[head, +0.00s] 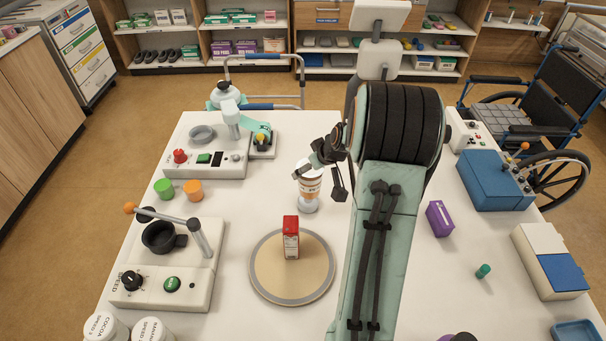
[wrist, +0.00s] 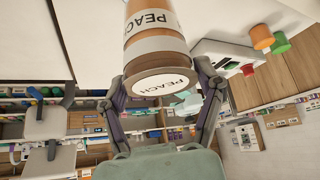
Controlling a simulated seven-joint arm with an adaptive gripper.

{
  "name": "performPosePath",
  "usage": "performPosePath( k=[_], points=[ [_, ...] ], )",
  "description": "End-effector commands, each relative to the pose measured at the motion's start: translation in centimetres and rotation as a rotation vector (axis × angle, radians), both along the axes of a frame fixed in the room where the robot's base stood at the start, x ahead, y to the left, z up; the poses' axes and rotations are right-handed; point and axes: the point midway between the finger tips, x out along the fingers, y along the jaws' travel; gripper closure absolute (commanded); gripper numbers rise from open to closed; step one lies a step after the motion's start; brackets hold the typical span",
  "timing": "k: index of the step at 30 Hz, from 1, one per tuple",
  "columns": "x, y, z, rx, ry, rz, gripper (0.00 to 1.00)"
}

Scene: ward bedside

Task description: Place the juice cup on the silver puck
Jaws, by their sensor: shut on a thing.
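The juice cup (head: 309,187) is orange and white with a printed label. It stands roughly upright near the middle of the table in the head view. In the wrist view the cup (wrist: 152,45) reads PEACH on its side and round end. My gripper (head: 320,172) is shut on it, with one dark finger on each side in the wrist view (wrist: 165,88). A pale, shiny round base (head: 308,206) shows directly under the cup. I cannot tell whether this is the silver puck, or whether the cup touches it. My gripper hides part of the cup.
A red box (head: 291,238) stands on a round tan board (head: 265,280) in front of the cup. Machines stand at left (head: 170,255) and back left (head: 205,160), with green (head: 163,188) and orange (head: 193,190) cups between. A purple box (head: 440,218) stands to the right.

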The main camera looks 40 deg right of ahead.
Motion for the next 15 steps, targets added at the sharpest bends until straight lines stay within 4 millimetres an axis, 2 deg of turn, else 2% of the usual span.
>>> performPosePath(
  k=[3, 6, 10, 15],
  points=[
    [1.3, -1.1, -2.1, 0.002, 0.0, 0.0, 0.73],
    [1.9, -1.7, -3.0, 0.0, -0.001, 0.0, 0.73],
    [2.5, -2.2, -4.0, 0.0, -0.002, 0.001, 0.73],
    [2.6, -2.2, -6.5, 0.001, -0.001, 0.001, 0.73]
  ],
)
